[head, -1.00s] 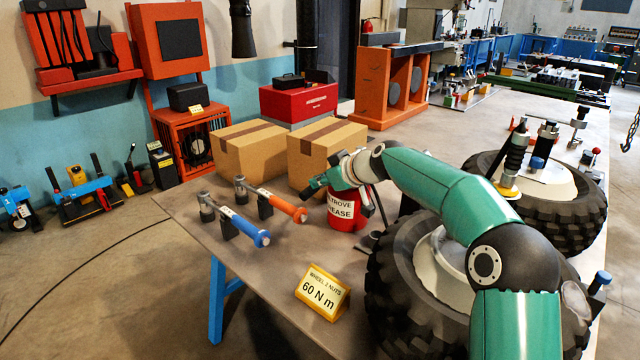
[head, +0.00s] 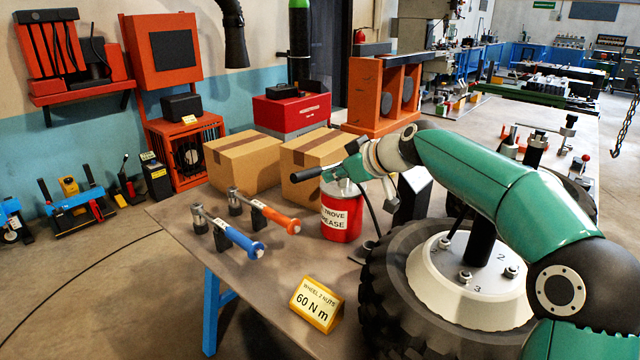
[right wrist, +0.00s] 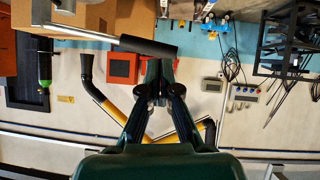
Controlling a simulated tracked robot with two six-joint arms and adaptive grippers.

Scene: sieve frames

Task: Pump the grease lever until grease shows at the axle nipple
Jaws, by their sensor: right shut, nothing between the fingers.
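The red grease pail (head: 341,218) stands upright on the bench with a pale lid. Its lever shows a black grip (head: 307,173) above the pail, pointing left. My right gripper (head: 354,165) is at the end of the green arm, above the pail lid, close to the grip. In the right wrist view my right gripper (right wrist: 160,88) is shut and empty, and the black grip (right wrist: 148,46) lies across just beyond its fingertips; I cannot tell whether they touch. A dark hose (head: 371,208) hangs beside the pail. I cannot make out the nipple or any grease. My left gripper is not in view.
A wheel (head: 385,290) with a pale numbered hub lies right of the pail. Two torque wrenches (head: 225,236) rest left of it, cardboard boxes (head: 245,163) behind. A yellow "60 N m" sign (head: 317,303) stands in front. The bench's left front is mostly clear.

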